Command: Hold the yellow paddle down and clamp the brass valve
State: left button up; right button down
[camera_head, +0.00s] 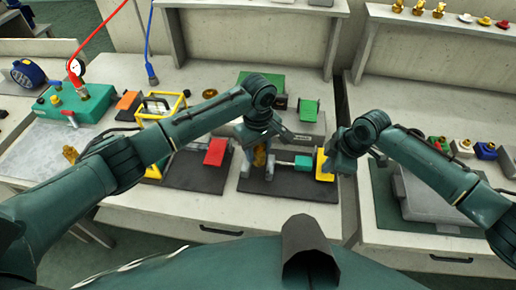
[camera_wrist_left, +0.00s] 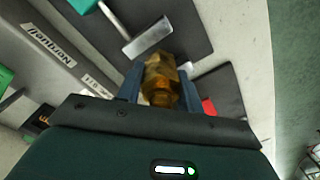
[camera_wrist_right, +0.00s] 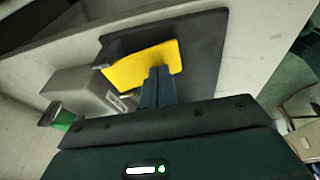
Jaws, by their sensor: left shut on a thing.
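The brass valve (camera_head: 260,156) is gripped in my left gripper (camera_wrist_left: 160,85), which is shut on it. The valve (camera_wrist_left: 160,70) is over the dark mat (camera_head: 300,190), beside a grey metal clamp bar (camera_wrist_left: 147,37). The clamp's green handle (camera_head: 303,161) lies to the valve's right. The yellow paddle (camera_head: 325,166) is at the right end of the mat. My right gripper (camera_wrist_right: 158,85) has its fingers together, with the tips over the yellow paddle (camera_wrist_right: 143,65); I cannot tell whether they press on it. The head view partly hides the paddle behind my right gripper.
A second dark mat with a red paddle (camera_head: 215,152) lies to the left, next to a yellow frame (camera_head: 160,108). A green paddle (camera_head: 308,110) stands behind on a grey block. A green pump box (camera_head: 80,103) is at far left. The table's front strip is clear.

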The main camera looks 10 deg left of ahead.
pick_arm(q)
jog(key=shift+f, duration=1.1)
pick_arm(e)
jog(key=shift+f, duration=0.1)
dwell(0.6)
pick_arm(q)
jog(key=o, duration=1.2)
jog(key=shift+o, duration=0.6)
jog(key=shift+f, duration=0.1)
jog(key=shift+o, duration=1.2)
jog(key=shift+r, duration=3.55)
